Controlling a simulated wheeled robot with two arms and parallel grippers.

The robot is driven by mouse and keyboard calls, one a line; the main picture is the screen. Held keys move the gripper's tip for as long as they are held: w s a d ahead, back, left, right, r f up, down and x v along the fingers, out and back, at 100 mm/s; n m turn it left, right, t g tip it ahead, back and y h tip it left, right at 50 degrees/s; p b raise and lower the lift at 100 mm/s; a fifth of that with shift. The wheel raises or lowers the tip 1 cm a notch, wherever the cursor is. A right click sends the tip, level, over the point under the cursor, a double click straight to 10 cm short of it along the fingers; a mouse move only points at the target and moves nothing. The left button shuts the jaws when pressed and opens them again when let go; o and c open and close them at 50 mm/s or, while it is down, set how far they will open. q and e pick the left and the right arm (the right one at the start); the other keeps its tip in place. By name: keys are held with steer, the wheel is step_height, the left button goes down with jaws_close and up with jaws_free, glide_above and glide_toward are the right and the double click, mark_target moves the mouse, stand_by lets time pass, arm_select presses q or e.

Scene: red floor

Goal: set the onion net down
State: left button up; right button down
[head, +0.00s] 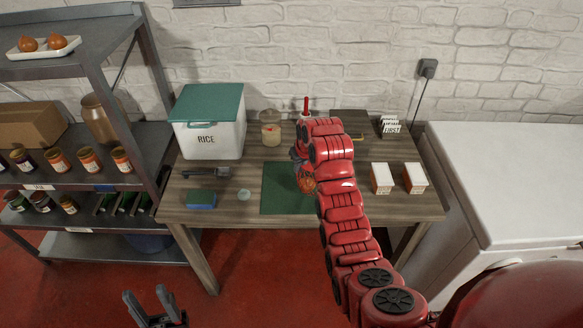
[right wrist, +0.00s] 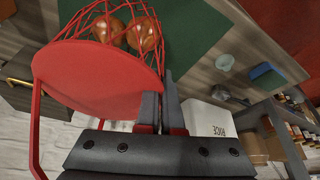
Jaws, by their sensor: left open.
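The onion net (head: 306,180) is a red mesh bag with orange-brown onions inside. In the head view it shows partly behind my right arm, over the green mat (head: 278,197). In the right wrist view the net (right wrist: 128,28) has a flat red disc-like end and a thin red loop, close to my right gripper (right wrist: 163,95). Those fingers are nearly together at the disc's edge and appear to grip it. Whether the net touches the mat is hidden. My left gripper (head: 149,303) is open and empty, low over the red floor, away from the table.
The wooden table (head: 230,207) also holds a rice bin (head: 207,128), a glass jar (head: 270,130), a blue sponge (head: 201,200) and two small white-and-orange boxes (head: 382,178). A shelf rack (head: 100,95) stands left, a white appliance (head: 500,170) right. The mat's left part is clear.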

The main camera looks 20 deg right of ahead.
steer(key=shift+w+a+f+p, duration=0.15)
steer(key=shift+w+p, duration=0.1)
steer(key=shift+w, duration=0.5)
steer(key=shift+w+a+p, duration=0.2)
steer(key=shift+w, duration=0.6)
steer(key=shift+w+a+f+p, duration=0.15)
steer(key=shift+w+p, duration=0.1)
steer(key=shift+w, duration=0.5)
step_height(320, 180, down, 3)
steer(key=shift+w+f+p, duration=0.1)
steer(key=shift+f+p, duration=0.05)
steer(key=shift+p, duration=0.85)
steer(key=shift+f, duration=0.1)
steer(key=c, duration=1.5)
jaws_free()
steer(key=o, duration=0.4)
